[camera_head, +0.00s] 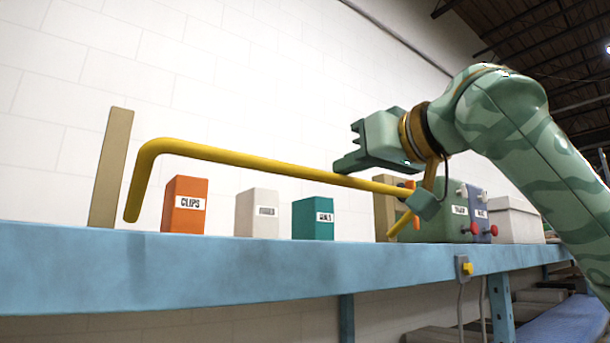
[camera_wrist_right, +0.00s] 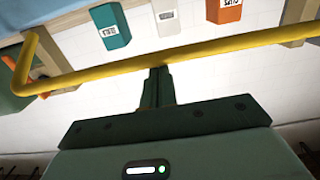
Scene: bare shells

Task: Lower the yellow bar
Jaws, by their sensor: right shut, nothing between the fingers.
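The yellow bar (camera_head: 265,163) is a long rod with both ends bent down. It runs above the blue shelf in front of the bins, and its right part passes near my right arm. In the right wrist view the bar (camera_wrist_right: 225,43) crosses the whole picture just beyond my fingertips. My right gripper (camera_head: 354,128) is above the bar's right half in the head view, fingers pointing left. In the right wrist view the gripper (camera_wrist_right: 157,72) is shut and empty, its tips right at the bar's edge; I cannot tell whether they touch. My left gripper is out of view.
The blue shelf (camera_head: 180,275) bears an orange CLIPS bin (camera_head: 185,206), a white bin (camera_head: 257,213) and a teal bin (camera_head: 313,218). A tan post (camera_head: 110,168) stands at the left. Green and blue boxes with red knobs (camera_head: 467,230) stand at the right.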

